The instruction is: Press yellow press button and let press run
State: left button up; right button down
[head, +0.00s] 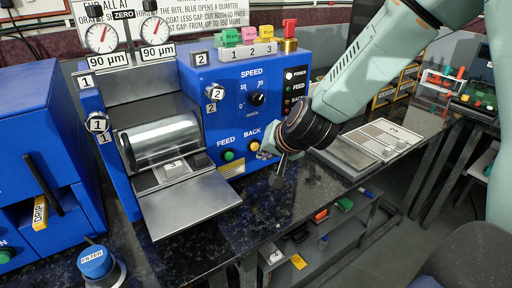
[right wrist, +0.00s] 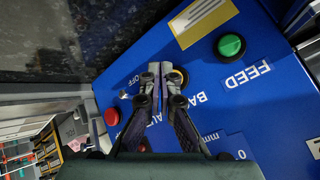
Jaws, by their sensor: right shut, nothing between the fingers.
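The blue press machine (head: 222,112) stands on the dark speckled counter, with its rollers and steel feed plate at the front. On its panel, the yellow button (head: 254,146) labelled BACK is beside the green FEED button (head: 228,155). My right gripper (head: 263,154) is shut and empty, its fingertips right by the yellow button. In the right wrist view the shut fingertips (right wrist: 160,72) partly cover the yellow button (right wrist: 181,76); I cannot tell whether they touch it. The green button (right wrist: 230,46) and a red button (right wrist: 112,117) show clear of the fingers. My left gripper is not in view.
Two dial gauges (head: 102,37) and coloured numbered blocks (head: 248,36) sit on top of the machine. Another blue unit (head: 35,130) stands at left, with a blue FILTER knob (head: 95,262) in front. A flat tray (head: 385,138) lies right of my gripper.

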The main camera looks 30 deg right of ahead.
jog(key=shift+w, duration=0.2)
jog(key=shift+w, duration=0.3)
